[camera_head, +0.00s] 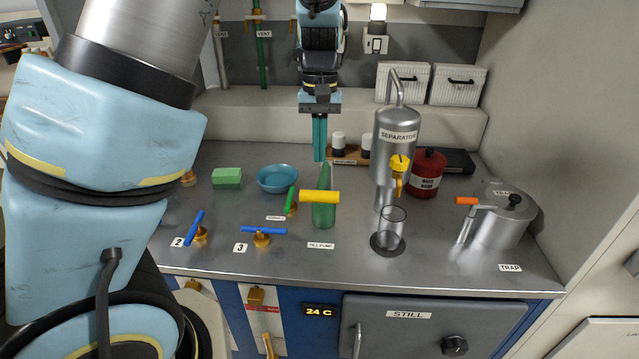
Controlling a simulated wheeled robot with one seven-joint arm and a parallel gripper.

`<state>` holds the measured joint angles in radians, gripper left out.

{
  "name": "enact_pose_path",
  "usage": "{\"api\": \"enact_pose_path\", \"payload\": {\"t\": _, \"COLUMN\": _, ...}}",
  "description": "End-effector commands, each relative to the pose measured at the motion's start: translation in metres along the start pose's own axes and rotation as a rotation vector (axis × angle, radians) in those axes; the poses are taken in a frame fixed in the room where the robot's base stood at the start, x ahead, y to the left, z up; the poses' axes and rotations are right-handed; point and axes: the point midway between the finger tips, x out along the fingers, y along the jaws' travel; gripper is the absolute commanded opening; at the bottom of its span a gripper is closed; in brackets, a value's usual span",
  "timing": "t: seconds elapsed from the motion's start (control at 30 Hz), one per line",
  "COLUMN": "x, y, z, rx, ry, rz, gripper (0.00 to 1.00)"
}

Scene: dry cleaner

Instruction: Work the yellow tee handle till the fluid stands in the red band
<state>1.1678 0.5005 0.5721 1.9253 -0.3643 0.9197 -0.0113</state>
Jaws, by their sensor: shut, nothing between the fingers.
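The yellow tee handle (320,197) is a horizontal bar on a green pump body (324,216). A label in front of it seems to read "FILL PUMP" (321,245). My gripper (319,158) points down with its teal fingers together and empty. In the picture it is just above the green body, behind and above the yellow bar; whether it touches the pump I cannot tell. A clear glass cylinder (392,227) on a dark base stands right of the pump, below the separator's spout. I can make out no red band or fluid level.
The steel separator (395,148) with a yellow tap stands behind the glass. Left are blue valve handles (263,231), a green handle (291,200), a blue bowl (277,179) and a green block (227,178). Right are a red can (427,175) and a steel trap (503,222).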

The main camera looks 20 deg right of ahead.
Motion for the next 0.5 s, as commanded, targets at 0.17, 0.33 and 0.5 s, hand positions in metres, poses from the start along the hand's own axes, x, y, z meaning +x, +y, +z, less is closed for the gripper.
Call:
{"api": "enact_pose_path", "payload": {"t": 0.17, "x": 0.001, "y": 0.000, "z": 0.000, "rx": 0.000, "ry": 0.000, "rz": 0.000, "gripper": 0.00}}
{"api": "enact_pose_path", "payload": {"t": 0.33, "x": 0.002, "y": 0.000, "z": 0.000, "rx": 0.000, "ry": 0.000, "rz": 0.000, "gripper": 0.00}}
{"api": "enact_pose_path", "payload": {"t": 0.5, "x": 0.013, "y": 0.000, "z": 0.000, "rx": -0.001, "ry": 0.000, "rz": 0.001, "gripper": 0.00}}
